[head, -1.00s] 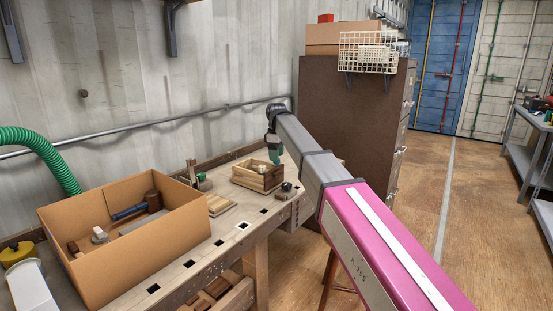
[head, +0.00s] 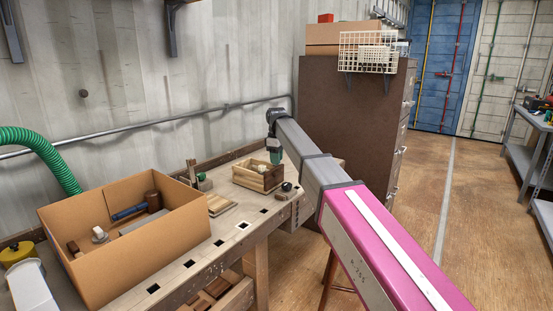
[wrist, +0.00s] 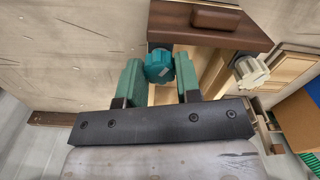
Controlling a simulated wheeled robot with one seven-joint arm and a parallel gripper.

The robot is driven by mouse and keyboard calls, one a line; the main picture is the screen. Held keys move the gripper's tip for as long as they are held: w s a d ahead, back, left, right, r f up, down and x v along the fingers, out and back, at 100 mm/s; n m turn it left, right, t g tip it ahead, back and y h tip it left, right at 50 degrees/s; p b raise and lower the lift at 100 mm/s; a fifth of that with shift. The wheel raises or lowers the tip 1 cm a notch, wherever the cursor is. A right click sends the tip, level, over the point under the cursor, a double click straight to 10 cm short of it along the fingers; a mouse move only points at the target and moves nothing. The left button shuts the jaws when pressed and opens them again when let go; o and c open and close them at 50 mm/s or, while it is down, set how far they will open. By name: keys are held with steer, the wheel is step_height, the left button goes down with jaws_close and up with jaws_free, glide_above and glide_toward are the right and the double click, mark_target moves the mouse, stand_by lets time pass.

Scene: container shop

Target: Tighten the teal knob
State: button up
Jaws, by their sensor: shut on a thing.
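The teal knob (wrist: 159,67) shows in the wrist view, a ribbed round knob at the edge of a dark brown wooden part (wrist: 210,27). My gripper (wrist: 160,76) has its two green fingers on either side of the knob and is shut on it. In the head view my gripper (head: 275,151) points down at the small wooden box (head: 258,178) on the bench. The teal knob cannot be made out clearly there. A cream ribbed knob (wrist: 250,71) is to the right of the teal knob in the wrist view, apart from my fingers.
A large open cardboard box (head: 150,255) with a mallet and other tools stands on the workbench (head: 225,232) at left. A small dark-topped item (head: 286,187) is right of the wooden box. A brown cabinet (head: 350,110) stands behind my arm.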

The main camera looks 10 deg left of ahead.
steer(key=m, duration=0.7)
steer(key=shift+m, duration=0.4)
steer(key=m, duration=0.4)
steer(key=shift+m, duration=2)
steer(key=o, duration=0.9)
